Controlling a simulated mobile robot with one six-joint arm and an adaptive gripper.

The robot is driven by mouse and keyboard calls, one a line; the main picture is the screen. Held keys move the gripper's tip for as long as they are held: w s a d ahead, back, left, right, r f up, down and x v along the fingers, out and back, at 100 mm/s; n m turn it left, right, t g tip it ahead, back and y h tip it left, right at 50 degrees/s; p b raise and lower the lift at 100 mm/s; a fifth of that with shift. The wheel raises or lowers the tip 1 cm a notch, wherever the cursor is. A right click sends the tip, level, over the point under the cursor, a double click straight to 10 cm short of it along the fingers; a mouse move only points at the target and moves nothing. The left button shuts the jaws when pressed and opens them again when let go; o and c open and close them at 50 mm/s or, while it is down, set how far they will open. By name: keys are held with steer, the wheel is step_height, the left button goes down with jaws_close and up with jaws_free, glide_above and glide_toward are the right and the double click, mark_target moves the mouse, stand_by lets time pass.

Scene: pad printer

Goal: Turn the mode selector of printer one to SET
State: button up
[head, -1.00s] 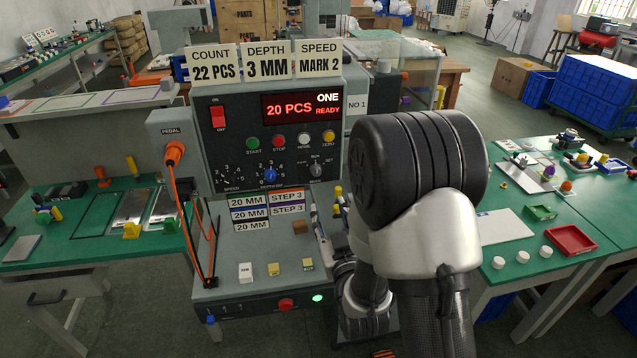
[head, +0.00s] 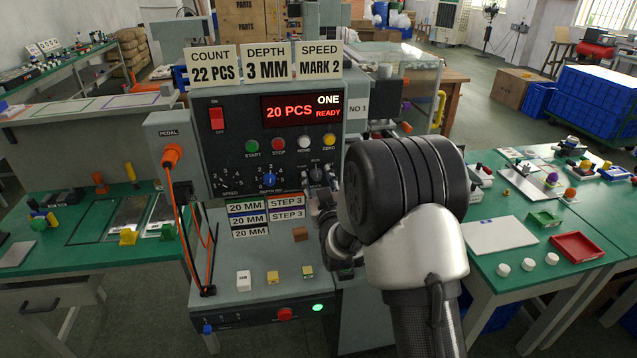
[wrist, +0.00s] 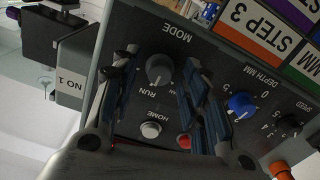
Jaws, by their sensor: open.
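Printer one (head: 225,120) stands in the middle of the head view, its display reading ONE, 20 PCS, READY. Its mode selector (head: 316,173) is a dark round knob at the panel's lower right. In the wrist view the panel is upside down, and the mode selector (wrist: 159,69) sits between the MODE and RUN labels. My gripper (wrist: 160,88) is open, with one finger on each side of the knob; I see no clear contact. In the head view my gripper (head: 325,200) is partly hidden by my arm. I cannot tell the knob's pointer direction.
Close to the fingers are the white HOME button (wrist: 151,130), a red button (wrist: 184,141) and the blue depth knob (wrist: 241,104). An orange cable (head: 178,205) hangs at the printer's left. Green tables (head: 85,265) flank the printer.

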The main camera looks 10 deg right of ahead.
steer(key=shift+c, duration=0.6)
jaws_close()
steer(key=m, duration=0.5)
steer(key=shift+m, duration=0.3)
steer(key=m, duration=0.6)
steer(key=shift+m, duration=0.3)
stand_by(0.4)
